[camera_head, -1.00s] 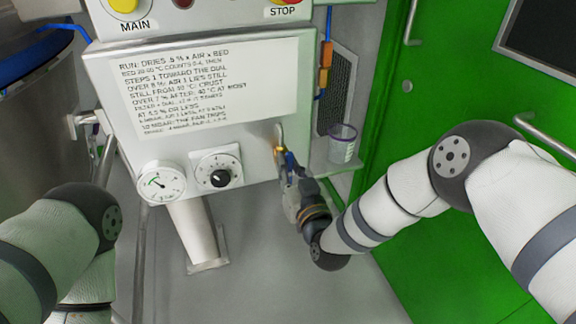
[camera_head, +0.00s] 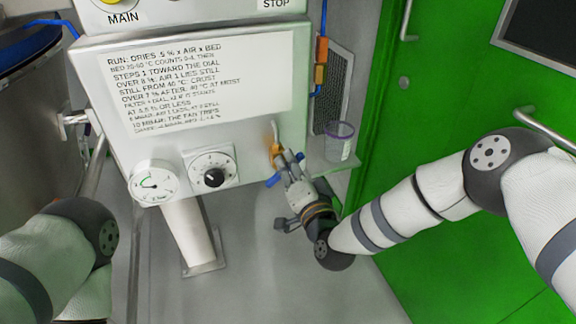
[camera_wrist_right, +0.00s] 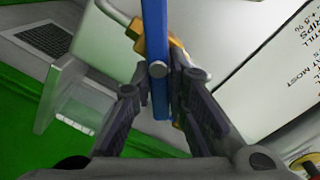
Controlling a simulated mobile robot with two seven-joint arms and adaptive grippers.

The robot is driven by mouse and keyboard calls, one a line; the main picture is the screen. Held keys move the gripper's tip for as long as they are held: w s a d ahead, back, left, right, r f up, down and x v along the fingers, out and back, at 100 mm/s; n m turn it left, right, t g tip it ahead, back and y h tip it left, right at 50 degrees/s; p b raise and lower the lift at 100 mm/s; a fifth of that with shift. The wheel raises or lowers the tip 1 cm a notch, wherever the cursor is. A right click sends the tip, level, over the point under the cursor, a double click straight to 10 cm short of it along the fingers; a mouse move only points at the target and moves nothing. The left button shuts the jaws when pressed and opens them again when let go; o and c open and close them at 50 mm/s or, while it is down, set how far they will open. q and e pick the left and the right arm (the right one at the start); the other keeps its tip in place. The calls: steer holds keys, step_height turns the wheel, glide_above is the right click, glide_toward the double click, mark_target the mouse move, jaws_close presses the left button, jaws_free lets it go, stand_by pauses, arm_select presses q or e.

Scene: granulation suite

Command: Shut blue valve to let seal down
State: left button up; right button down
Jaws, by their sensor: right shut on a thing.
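The blue valve handle (camera_head: 273,181) is a flat lever on a brass valve body (camera_head: 277,152) at the lower right of the control panel. In the head view it lies slanted, crosswise to the pipe, with its middle hidden by my right gripper (camera_head: 287,170). In the right wrist view the blue handle (camera_wrist_right: 156,45) runs between the two fingers, with the brass body (camera_wrist_right: 152,45) behind it. My right gripper (camera_wrist_right: 160,100) is shut on the handle. Of my left arm only links show; its gripper is out of view.
A round gauge (camera_head: 153,184) and a black dial knob (camera_head: 213,178) sit left of the valve. A clear cup (camera_head: 340,140) stands on a small shelf close right of my right gripper. A green door (camera_head: 450,90) is at the right.

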steer(key=m, duration=0.1)
steer(key=f+m+b, duration=0.1)
steer(key=m, duration=0.2)
steer(key=shift+d+f, duration=0.15)
steer(key=shift+d, duration=0.2)
arm_select(q)
steer(key=shift+s+f+g+b, duration=0.2)
steer(key=shift+s+f+b, duration=0.3)
steer(key=shift+f, duration=0.2)
steer(key=shift+s+f+g+b, duration=0.2)
steer(key=shift+s+f+b, duration=0.2)
steer(key=shift+f, duration=0.25)
arm_select(e)
steer(key=shift+f+m, duration=0.15)
steer(key=shift+m, duration=1.45)
arm_select(q)
steer(key=shift+s, duration=0.1)
arm_select(e)
steer(key=shift+a, duration=0.1)
steer(key=c, duration=1.5)
jaws_free()
steer(key=shift+c, duration=0.2)
steer(key=v, duration=1.2)
